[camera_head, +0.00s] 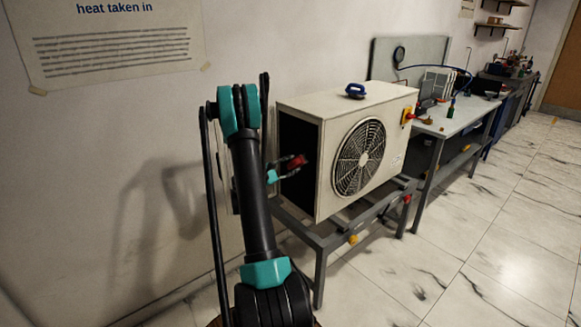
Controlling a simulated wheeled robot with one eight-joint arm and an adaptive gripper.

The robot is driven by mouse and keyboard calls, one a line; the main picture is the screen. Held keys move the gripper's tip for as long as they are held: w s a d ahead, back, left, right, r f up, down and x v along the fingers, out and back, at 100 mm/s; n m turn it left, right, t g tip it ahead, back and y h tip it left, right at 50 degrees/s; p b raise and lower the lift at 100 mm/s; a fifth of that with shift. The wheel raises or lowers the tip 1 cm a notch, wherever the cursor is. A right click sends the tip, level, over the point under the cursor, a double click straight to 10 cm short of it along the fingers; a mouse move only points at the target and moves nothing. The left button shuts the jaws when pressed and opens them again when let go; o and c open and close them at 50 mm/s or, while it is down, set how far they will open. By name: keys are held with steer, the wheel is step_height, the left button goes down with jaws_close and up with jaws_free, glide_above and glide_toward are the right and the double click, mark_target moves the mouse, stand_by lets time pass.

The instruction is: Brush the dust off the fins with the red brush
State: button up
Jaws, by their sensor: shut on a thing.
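The white outdoor unit (318,111) stands on a grey metal stand. Its left end has a dark face (298,136), where the fins appear to be; single fins and any dust are too small to tell. My gripper (291,167), partly behind my arm, is shut on a small red thing, which looks like the red brush (298,161). It shows in front of the lower part of the dark face. I cannot tell whether the brush touches the fins; its bristles are not clear.
A blue-handled object (355,91) lies on the unit's top. A round fan grille (359,158) and a red-and-yellow switch (408,115) are on the unit's right. A workbench (455,117) with tools stands beyond. The wall is close on the left; the floor is clear at right.

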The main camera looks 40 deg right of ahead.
steer(key=shift+d, duration=0.7)
steer(key=shift+r, duration=0.1)
step_height(320, 180, up, 4)
steer(key=shift+f, duration=0.1)
stand_by(0.5)
steer(key=shift+d+f, duration=0.2)
steer(key=shift+f, duration=1.85)
steer(key=shift+c, duration=0.5)
steer(key=shift+a, duration=0.15)
steer(key=shift+s+a, duration=0.2)
steer(key=shift+a, duration=2.65)
